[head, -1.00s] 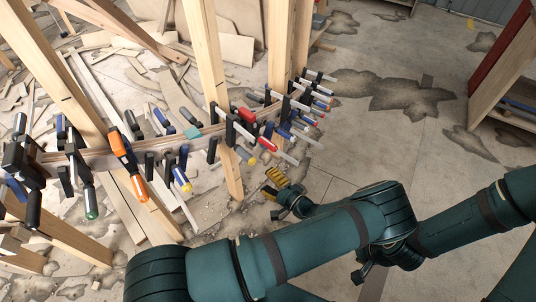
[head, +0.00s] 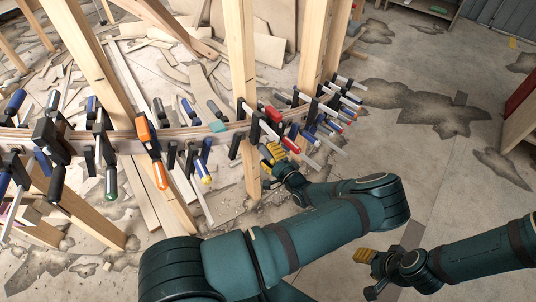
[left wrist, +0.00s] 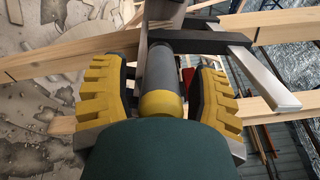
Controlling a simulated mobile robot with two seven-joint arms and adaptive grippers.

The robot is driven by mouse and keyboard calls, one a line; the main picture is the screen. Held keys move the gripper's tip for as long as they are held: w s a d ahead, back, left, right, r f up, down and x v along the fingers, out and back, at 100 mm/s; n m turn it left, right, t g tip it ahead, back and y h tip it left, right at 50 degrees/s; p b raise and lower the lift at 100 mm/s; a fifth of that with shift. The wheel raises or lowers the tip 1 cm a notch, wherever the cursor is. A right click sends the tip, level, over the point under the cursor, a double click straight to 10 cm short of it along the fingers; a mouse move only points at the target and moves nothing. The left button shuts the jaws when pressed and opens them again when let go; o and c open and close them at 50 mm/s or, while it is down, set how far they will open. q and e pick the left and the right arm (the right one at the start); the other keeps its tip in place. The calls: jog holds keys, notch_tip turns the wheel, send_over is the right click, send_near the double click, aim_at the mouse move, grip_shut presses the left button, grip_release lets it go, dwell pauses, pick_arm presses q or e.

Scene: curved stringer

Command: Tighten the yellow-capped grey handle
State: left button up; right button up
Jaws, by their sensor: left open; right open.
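My left gripper (head: 272,153) is at the clamps right of the middle upright in the head view. In the left wrist view its two yellow-padded fingers (left wrist: 159,72) are open, one on each side of a grey handle (left wrist: 160,66) with a yellow cap (left wrist: 160,105). A narrow gap shows on both sides of the handle, so the fingers stand around it without visibly gripping. In the head view this handle is mostly hidden by the gripper. My right gripper (head: 366,257) is open and empty over the floor at the lower right.
Several clamps line the curved wooden strip (head: 186,132). A red-handled clamp (head: 290,137) is close to my left gripper. Wooden uprights (head: 240,50) stand behind. The floor at right (head: 420,165) is clear.

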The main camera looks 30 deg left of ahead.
pick_arm(q)
jog(key=shift+w+a, duration=0.1)
jog(key=shift+a, duration=0.15)
grip_shut()
